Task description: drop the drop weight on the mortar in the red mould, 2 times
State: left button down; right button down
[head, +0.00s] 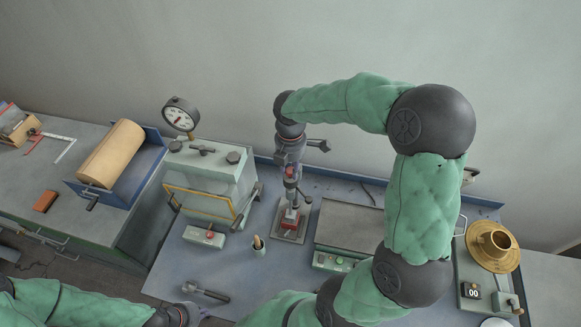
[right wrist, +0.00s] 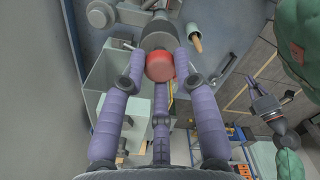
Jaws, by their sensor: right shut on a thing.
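My right gripper (head: 292,186) points down over the small drop stand (head: 280,234) in the middle of the bench. In the right wrist view its purple fingers (right wrist: 160,75) are shut around the red top (right wrist: 160,66) of the drop weight, with a grey body (right wrist: 156,36) beyond it. In the head view the red mould (head: 290,221) sits on the stand's plate, below the gripper. The mortar inside it cannot be made out. My left gripper (head: 186,313) is low at the front edge, partly cut off; its jaws are unclear. It also shows in the right wrist view (right wrist: 268,103).
A grey press (head: 208,168) with a dial gauge (head: 180,115) stands left of the stand. A red-button box (head: 205,236), a small cup with a wooden-handled tool (head: 259,246) and a mallet-like tool (head: 206,292) lie nearby. A flat-topped grey machine (head: 348,228) stands to the right.

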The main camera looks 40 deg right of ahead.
notch_tip(320, 180, up, 6)
jog(key=p, duration=0.3)
jog(key=shift+r+p, duration=0.25)
jog(key=shift+p, duration=0.05)
jog(key=shift+w+d, duration=0.15)
jog(key=c, duration=1.2)
grip_release()
jog(key=shift+o, duration=1.3)
jog(key=shift+f, duration=0.1)
notch_tip(320, 180, up, 12)
